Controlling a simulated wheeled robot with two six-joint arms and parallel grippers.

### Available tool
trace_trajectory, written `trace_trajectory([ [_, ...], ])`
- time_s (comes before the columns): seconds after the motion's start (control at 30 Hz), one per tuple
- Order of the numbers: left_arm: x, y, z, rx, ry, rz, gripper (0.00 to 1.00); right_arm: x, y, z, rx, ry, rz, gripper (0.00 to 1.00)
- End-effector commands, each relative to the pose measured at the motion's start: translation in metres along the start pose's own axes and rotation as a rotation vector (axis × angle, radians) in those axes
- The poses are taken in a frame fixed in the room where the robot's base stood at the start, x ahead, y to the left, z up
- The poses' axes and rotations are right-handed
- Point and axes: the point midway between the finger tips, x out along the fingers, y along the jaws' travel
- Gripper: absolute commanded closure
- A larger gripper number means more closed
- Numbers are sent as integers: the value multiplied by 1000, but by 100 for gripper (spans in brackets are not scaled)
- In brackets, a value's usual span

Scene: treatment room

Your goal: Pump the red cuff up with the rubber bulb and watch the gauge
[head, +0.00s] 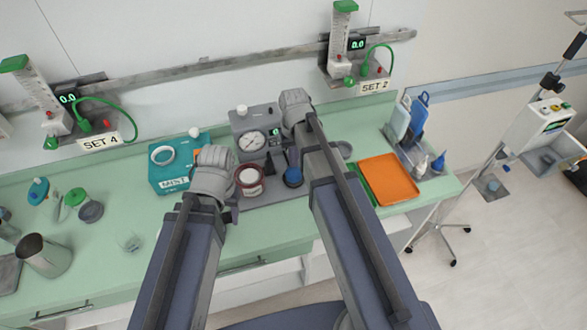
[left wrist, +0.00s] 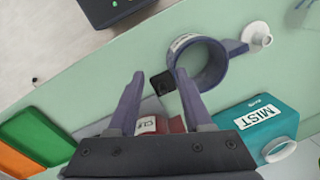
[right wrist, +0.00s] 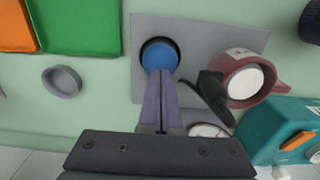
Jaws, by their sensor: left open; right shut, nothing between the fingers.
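The red cuff (head: 247,191) is a dark red ring with a white top on a grey base plate; it also shows in the right wrist view (right wrist: 245,94). The blue rubber bulb (head: 293,179) sits on the same plate, right of the cuff. Behind them is the round white gauge (head: 252,144); its reading is too small to tell. My right gripper (right wrist: 160,72) is shut and empty, its fingertips over the bulb's edge; contact cannot be told. My left gripper (left wrist: 158,74) is open and empty beside the cuff, part of which shows between its fingers (left wrist: 176,124).
A teal MIST box (head: 172,181) stands left of the cuff. A grey-purple ring (left wrist: 222,66) lies near the left fingers. Orange (head: 388,180) and green trays lie right of the plate. Wall sets with gauges hang behind. A metal cup (head: 43,257) stands far left.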

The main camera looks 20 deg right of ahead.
Motion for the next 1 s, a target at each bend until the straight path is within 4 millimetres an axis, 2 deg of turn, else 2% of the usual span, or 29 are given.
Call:
trace_trajectory([
  [0.87, 39, 4, -2, -1, -1, 3, 50, 39, 0, 0, 0, -1, 0, 100],
  [1.0, 36, 4, 0, -2, -4, 6, 50, 36, 0, 1, 0, -2, 1, 100],
])
